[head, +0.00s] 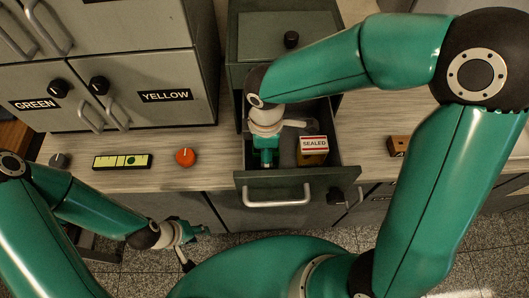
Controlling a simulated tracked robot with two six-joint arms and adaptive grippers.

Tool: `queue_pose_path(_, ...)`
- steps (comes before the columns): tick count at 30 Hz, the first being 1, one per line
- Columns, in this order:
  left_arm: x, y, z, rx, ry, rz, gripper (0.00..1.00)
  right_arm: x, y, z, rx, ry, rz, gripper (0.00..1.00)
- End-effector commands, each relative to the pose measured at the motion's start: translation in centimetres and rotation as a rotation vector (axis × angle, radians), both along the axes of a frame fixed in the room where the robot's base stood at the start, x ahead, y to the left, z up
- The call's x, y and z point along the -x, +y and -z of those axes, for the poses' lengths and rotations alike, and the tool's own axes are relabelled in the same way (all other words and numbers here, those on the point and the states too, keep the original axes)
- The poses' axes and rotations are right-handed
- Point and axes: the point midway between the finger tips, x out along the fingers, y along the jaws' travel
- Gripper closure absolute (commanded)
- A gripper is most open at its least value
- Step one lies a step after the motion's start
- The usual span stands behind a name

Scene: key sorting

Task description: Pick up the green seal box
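A small box (313,157) with a white and red "SEALED" label on top and tan-yellow sides sits in the open drawer, towards its right side. I see no clearly green box. My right gripper (278,140) reaches down into the drawer, just left of the box. Its fingers are partly hidden by the wrist, and a gap shows between it and the box. My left gripper (195,246) hangs low in front of the counter, with its fingers apart and nothing between them. It is far from the box.
The open drawer (255,180) has a metal handle and raised walls. Cabinets labelled GREEN (35,104) and YELLOW (166,96) stand at the left. A yellow-green gauge strip (122,161), red knob (185,156) and brown block (398,146) are on the counter.

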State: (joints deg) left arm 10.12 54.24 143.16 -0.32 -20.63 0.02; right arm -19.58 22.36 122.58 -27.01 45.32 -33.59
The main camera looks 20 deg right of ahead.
Motion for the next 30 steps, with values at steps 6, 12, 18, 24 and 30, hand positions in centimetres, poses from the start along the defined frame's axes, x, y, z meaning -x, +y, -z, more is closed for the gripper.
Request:
queue_pose_path(6, 0.0, 0.0, 0.0, 0.0, 0.0, 0.0, 0.6, 0.0, 0.0, 0.0, 0.0, 0.0, 0.0, 0.43)
queue_pose_path(12, 0.0, 0.0, 0.0, 0.0, 0.0, 0.0, 0.6, 0.0, 0.0, -0.1, 0.0, 0.0, 0.001, 0.76)
queue_pose_path(18, 0.0, 0.0, 0.0, 0.0, 0.0, 0.0, 0.6, 0.0, 0.0, -0.1, 0.0, 0.0, 0.001, 0.94)
queue_pose_path(24, 0.0, 0.0, 0.0, 0.0, 0.0, 0.0, 0.6, 0.0, 0.0, -0.2, 0.0, 0.0, 0.001, 0.94)
queue_pose_path(30, 0.0, 0.0, -0.1, 0.0, 0.0, 0.0, 0.6, 0.0, 0.0, -1.3, 0.0, -0.002, 0.002, 0.94)
